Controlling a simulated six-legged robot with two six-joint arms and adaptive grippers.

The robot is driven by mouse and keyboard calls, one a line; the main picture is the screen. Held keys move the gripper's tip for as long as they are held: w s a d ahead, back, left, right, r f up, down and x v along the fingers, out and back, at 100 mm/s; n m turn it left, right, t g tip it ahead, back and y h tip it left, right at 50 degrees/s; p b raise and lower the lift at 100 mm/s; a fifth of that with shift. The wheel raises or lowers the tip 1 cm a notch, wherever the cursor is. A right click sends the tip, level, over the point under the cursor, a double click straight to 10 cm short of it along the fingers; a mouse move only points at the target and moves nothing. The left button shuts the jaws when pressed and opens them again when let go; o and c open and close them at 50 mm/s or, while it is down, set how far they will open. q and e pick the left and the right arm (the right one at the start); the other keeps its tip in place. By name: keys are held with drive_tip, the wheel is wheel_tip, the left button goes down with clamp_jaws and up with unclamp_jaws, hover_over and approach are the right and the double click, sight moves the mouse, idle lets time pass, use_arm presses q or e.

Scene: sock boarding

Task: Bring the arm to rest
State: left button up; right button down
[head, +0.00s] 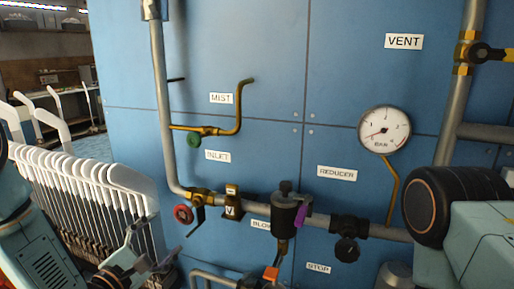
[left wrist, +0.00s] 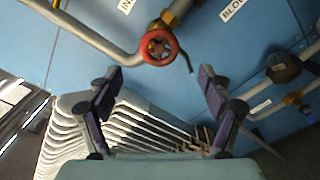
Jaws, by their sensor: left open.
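My left gripper (head: 150,262) is low at the left in the head view, in front of the blue panel and near the row of white leg-shaped forms (head: 125,180). In the left wrist view its two dark fingers (left wrist: 158,85) are spread apart with nothing between them. The white forms (left wrist: 140,130) show behind and below the fingers there. A red handwheel (left wrist: 158,46) on the grey pipe lies beyond the fingertips, apart from them. My right arm shows at the right edge of the head view; its gripper is out of the picture.
The blue panel (head: 270,110) carries grey pipes, a round gauge (head: 384,130), a green knob (head: 194,139), the red handwheel (head: 183,214) and a dark reducer (head: 285,215) with a purple part. A workbench (head: 50,90) stands at the back left.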

sight(182, 216)
use_arm(q)
drive_tip(key=x, duration=0.8)
drive_tip(key=shift+w+d, duration=0.15)
drive_tip(key=shift+w, duration=0.4)
drive_tip(key=shift+m, duration=1)
drive_tip(key=shift+s+m+b, duration=0.1)
drive_tip(key=shift+m+b, duration=0.2)
drive_tip(key=shift+m, duration=2.1)
drive_tip(key=m+b, duration=0.1)
drive_tip(key=m, duration=0.4)
drive_tip(key=shift+m, duration=0.3)
drive_tip(key=shift+m+b, duration=0.35)
drive_tip(key=shift+m, duration=0.85)
drive_tip(key=m+b, duration=0.1)
drive_tip(key=m, duration=0.4)
